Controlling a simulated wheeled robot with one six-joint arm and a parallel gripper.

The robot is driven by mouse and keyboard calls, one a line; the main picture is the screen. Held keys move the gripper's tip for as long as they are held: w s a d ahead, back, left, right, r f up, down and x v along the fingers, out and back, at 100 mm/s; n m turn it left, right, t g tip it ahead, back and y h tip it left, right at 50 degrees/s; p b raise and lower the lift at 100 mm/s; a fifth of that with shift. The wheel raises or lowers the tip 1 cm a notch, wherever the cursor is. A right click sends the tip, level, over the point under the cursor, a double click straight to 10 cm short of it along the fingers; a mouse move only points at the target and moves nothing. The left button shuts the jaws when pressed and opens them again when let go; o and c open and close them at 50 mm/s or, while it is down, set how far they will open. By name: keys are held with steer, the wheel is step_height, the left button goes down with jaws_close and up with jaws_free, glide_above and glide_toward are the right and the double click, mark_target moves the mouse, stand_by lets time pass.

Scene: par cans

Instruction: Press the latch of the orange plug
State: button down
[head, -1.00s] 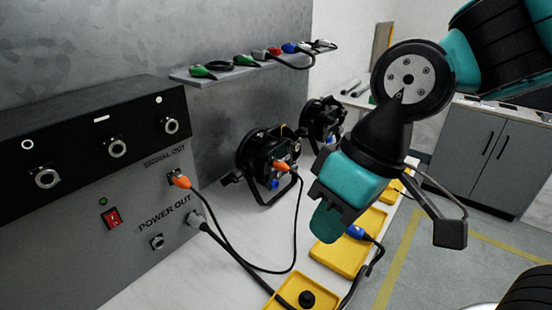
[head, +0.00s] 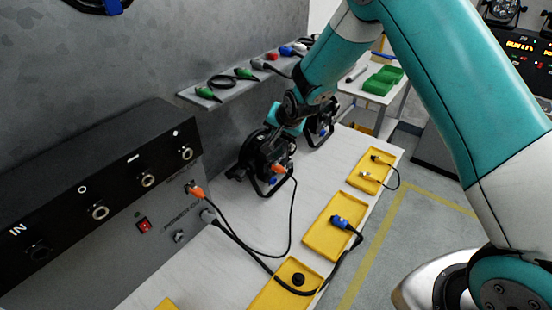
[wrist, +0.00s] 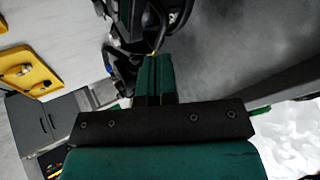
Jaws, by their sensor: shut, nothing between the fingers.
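One orange plug (head: 279,168) is at the back of the nearer black lamp (head: 262,160) on the bench. Another orange plug (head: 196,193) sits in the signal socket of the grey panel box. A black cable joins them. My gripper (wrist: 155,60) is shut and empty, its green fingers together in the wrist view. In the head view it is largely hidden behind my wrist, close above the nearer lamp and its orange plug. In the wrist view black lamp parts and a cable lie beyond the fingertips. No orange plug can be made out there.
A second lamp (head: 320,122) stands behind the first. A wall shelf (head: 228,92) with green, red and blue plugs is close to my arm. Yellow trays (head: 318,252) line the bench's right side, one with a blue plug (head: 346,222). The bench middle is mostly clear.

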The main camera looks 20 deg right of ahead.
steer(key=shift+f, duration=0.1)
steer(key=b, duration=0.4)
glide_above(276, 164)
steer(key=f, duration=0.7)
steer(key=shift+w+d+f, duration=0.25)
steer(key=shift+f+b, duration=0.6)
steer(key=shift+b, duration=0.05)
stand_by(1.0)
steer(key=shift+f+b, duration=0.4)
steer(key=shift+b, duration=0.1)
steer(key=shift+f+b, duration=0.35)
stand_by(0.4)
steer(key=shift+r, duration=0.1)
steer(key=shift+r+p, duration=0.4)
steer(key=shift+r, duration=0.3)
